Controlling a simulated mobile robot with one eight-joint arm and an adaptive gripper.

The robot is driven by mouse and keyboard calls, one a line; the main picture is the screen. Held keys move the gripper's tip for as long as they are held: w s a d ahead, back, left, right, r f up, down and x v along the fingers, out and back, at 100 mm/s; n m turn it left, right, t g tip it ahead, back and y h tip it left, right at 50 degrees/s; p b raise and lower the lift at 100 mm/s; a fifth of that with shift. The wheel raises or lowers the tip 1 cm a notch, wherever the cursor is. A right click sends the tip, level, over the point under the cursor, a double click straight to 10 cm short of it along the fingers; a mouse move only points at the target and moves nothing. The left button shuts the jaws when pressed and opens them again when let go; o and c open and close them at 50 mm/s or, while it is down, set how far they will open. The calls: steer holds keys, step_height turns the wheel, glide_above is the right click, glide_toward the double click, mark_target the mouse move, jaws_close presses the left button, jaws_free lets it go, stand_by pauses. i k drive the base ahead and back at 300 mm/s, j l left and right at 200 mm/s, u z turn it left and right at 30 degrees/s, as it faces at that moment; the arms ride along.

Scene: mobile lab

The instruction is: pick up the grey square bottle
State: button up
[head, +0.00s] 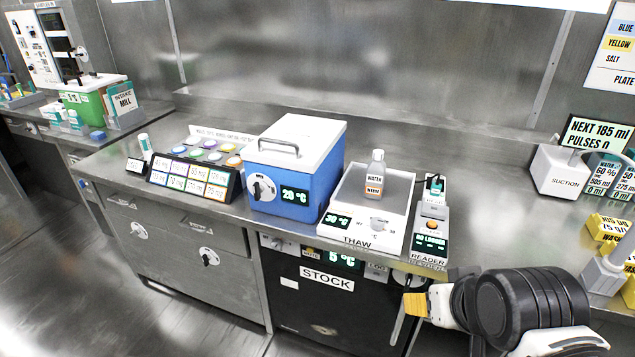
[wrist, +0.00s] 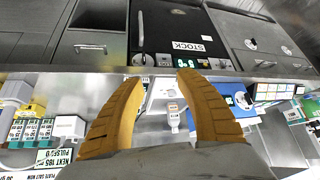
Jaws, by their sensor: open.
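A grey square bottle (head: 376,175) with a WATER WARM label and a pale cap stands upright on the white THAW plate (head: 340,222), towards its back. In the wrist view the bottle (wrist: 173,115) appears upside down, in the gap between my fingers and farther off. My gripper (wrist: 160,82) is open and empty, with its two yellow fingers apart. In the head view my gripper (head: 415,303) is low at the right, in front of the counter edge, well short of the bottle. Only a little of the yellow fingers shows there.
A blue box (head: 322,178) with a white lid stands just left of the plate. A READER unit (head: 430,235) stands close on its right. A SUCTION unit (head: 558,170) and yellow blocks (head: 606,226) are farther right. The steel counter behind the plate is clear.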

mark_target(376, 169)
steer(key=i+j+z, duration=0.15)
steer(key=j+z, duration=0.25)
steer(key=j, duration=1.05)
steer(key=j+z, duration=0.35)
steer(key=j, duration=1.1)
steer(key=k, duration=0.05)
